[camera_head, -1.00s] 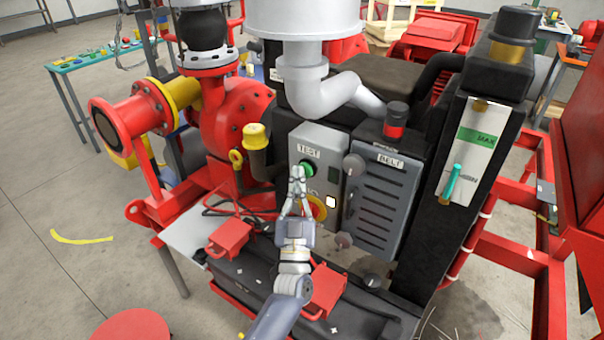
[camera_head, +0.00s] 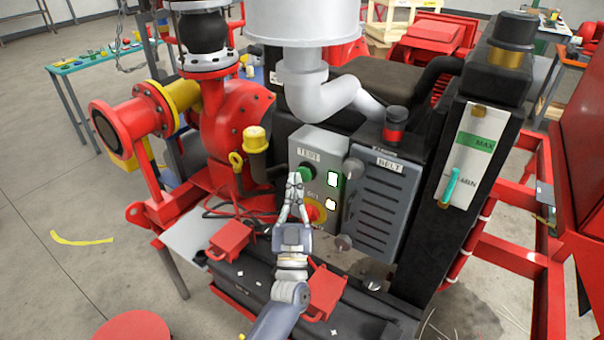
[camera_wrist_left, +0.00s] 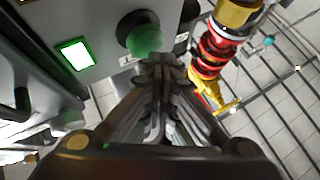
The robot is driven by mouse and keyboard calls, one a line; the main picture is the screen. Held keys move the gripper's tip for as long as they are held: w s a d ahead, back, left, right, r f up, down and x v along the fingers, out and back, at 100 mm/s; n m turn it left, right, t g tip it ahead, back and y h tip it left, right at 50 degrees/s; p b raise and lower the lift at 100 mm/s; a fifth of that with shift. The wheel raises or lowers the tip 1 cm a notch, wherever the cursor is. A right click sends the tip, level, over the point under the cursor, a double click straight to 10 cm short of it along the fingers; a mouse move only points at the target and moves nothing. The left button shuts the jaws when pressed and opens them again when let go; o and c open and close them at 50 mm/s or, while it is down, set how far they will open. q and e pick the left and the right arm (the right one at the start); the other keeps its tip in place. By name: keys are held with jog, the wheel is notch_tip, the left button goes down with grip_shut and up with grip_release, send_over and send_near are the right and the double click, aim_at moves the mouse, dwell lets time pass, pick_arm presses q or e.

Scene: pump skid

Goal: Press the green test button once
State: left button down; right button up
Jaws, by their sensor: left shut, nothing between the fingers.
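The green test button (camera_head: 308,171) sits on the grey control box (camera_head: 318,143) under the TEST label. In the left wrist view the green button (camera_wrist_left: 143,40) shows just past the fingertips, a round green cap in a dark collar. My left gripper (camera_head: 295,179) is shut and empty, its tips just below and left of the button in the head view. In the left wrist view my left gripper (camera_wrist_left: 160,62) seems slightly apart from the button. A green-rimmed lamp (camera_head: 332,180) right of the button is lit. My right gripper is not in view.
A red knob on a yellow plate (camera_head: 316,213) sits below the button, close to my left fingers. The louvred BELT cover (camera_head: 380,205) stands to the right, the yellow-capped pipe (camera_head: 255,140) to the left.

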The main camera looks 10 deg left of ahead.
pick_arm(q)
jog(key=shift+s+a, duration=0.1)
jog(key=shift+s, duration=0.15)
jog(key=s+p, duration=0.1)
jog(key=s+a, duration=0.1)
jog(key=s, duration=0.1)
jog(key=s+p, duration=0.1)
jog(key=shift+s+a+p, duration=0.35)
jog(key=shift+d, duration=0.1)
dwell(0.7)
